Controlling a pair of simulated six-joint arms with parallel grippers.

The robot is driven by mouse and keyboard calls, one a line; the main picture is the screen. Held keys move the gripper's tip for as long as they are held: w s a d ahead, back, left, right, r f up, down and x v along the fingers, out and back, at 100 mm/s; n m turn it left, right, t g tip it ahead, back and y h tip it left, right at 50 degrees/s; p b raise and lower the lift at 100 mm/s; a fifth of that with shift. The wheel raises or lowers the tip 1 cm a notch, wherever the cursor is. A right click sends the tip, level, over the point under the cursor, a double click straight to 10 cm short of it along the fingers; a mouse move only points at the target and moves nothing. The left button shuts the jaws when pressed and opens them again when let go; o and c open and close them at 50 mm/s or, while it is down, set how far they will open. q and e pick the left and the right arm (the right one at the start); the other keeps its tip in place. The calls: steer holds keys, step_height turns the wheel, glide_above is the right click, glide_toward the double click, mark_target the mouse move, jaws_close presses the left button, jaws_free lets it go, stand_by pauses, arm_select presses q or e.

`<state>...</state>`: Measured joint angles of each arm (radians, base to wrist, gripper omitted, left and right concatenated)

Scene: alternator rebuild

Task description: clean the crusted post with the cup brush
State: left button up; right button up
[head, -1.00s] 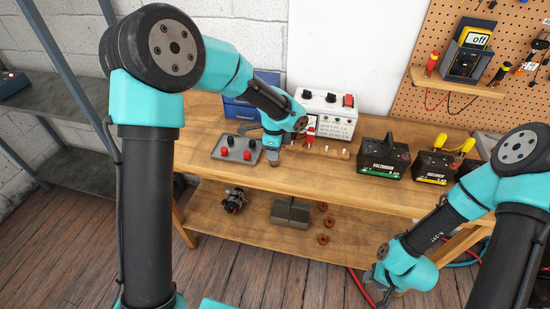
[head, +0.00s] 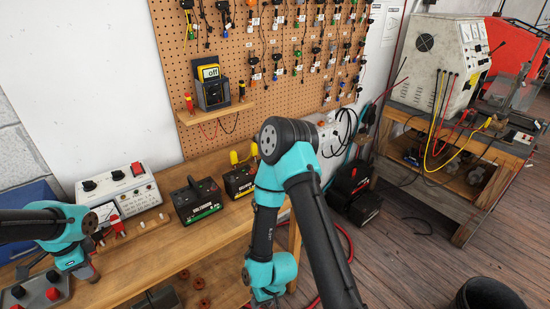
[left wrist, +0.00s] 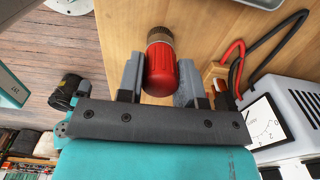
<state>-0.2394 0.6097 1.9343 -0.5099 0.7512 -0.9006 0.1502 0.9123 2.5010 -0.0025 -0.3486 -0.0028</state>
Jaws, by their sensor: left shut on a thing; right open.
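My left gripper (left wrist: 163,84) is shut on the cup brush (left wrist: 161,70), which has a red body and a brown bristle end pointing away from the jaws. In the head view the left gripper (head: 90,272) is over the bench in front of the white tester; the brush is hard to make out there. Two black batteries stand on the bench, one with a green stripe (head: 196,200) and one with a yellow stripe (head: 240,182). I cannot tell which post is crusted. My right gripper (head: 263,301) is open at the bottom edge, in front of the bench, mostly cut off.
The white tester (head: 122,193) has a red lead on a wooden strip (head: 135,235) before it. A multimeter (head: 211,90) sits on a pegboard shelf. Bare wood (head: 150,272) lies before the batteries.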

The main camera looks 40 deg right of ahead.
arm_select(q)
steer(key=shift+w+a+r+n, duration=0.1)
steer(key=shift+a+r+n, duration=0.1)
steer(key=shift+r+n, duration=0.55)
steer(key=s+a+r+n, duration=0.1)
steer(key=r+n, duration=0.6)
steer(key=n, duration=0.1)
steer(key=s+a+r+n, duration=0.1)
steer(key=a+r+n, duration=0.1)
steer(key=r+n, duration=0.6)
steer(key=shift+a, duration=0.25)
steer(key=shift+s+d, duration=0.1)
